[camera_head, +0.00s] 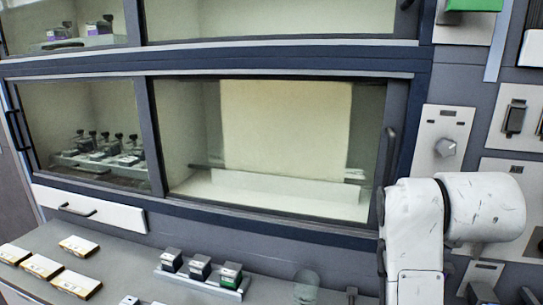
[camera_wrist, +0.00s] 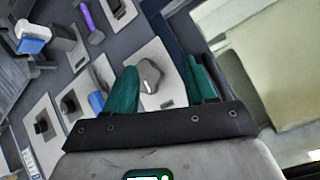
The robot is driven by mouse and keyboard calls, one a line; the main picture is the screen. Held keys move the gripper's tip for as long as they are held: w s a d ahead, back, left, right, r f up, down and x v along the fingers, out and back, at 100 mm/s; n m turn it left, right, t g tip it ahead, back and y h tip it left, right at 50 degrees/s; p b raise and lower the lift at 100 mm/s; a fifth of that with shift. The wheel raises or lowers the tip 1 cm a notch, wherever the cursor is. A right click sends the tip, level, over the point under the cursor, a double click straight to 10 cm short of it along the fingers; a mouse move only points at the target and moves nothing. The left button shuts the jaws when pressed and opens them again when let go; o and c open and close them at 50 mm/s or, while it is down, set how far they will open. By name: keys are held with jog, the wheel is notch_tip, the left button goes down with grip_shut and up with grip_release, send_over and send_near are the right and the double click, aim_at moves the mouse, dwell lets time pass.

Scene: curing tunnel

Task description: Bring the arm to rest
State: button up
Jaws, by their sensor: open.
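My white arm shows at the lower right of the head view, in front of the wall panel beside the cabinet; my gripper is not visible in that view. In the wrist view my gripper (camera_wrist: 163,88) has two green fingers spread wide apart, with nothing held between them. A grey knob (camera_wrist: 150,75) on a light plate shows between the fingers, beyond their tips. I cannot tell how far it is from them.
The cabinet's sliding glass doors (camera_head: 270,140) look closed. Left on the counter (camera_head: 130,268) lie several flat cards (camera_head: 78,284); a rack (camera_head: 203,283) of small blocks stands mid-counter. Switch plates (camera_head: 518,112) fill the right wall. A purple handle (camera_wrist: 89,18) and blue lever (camera_wrist: 96,103) protrude in the wrist view.

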jog(key=s+d+f+n+g, duration=0.1)
jog(key=s+f+n+g, duration=0.1)
jog(key=s+f, duration=0.5)
jog(key=s+f+n+g+y, duration=0.1)
jog(key=s+f, duration=0.2)
jog(key=f, duration=0.7)
jog(key=s+d+f+n+g, duration=0.1)
jog(key=s+f+n+g, duration=0.1)
jog(key=s+f, duration=0.5)
jog(key=s+f+n+g+y, duration=0.1)
jog(key=s+f+g, duration=0.1)
jog(key=s+f, duration=0.5)
jog(key=s+a+f+n+g, duration=0.1)
jog(key=s+f, duration=0.6)
jog(key=s, duration=0.6)
jog(key=shift+s+a+f+n+g+y, duration=0.15)
jog(key=shift+s+f+n+g+y, duration=0.1)
jog(key=shift+n+g+y, duration=0.15)
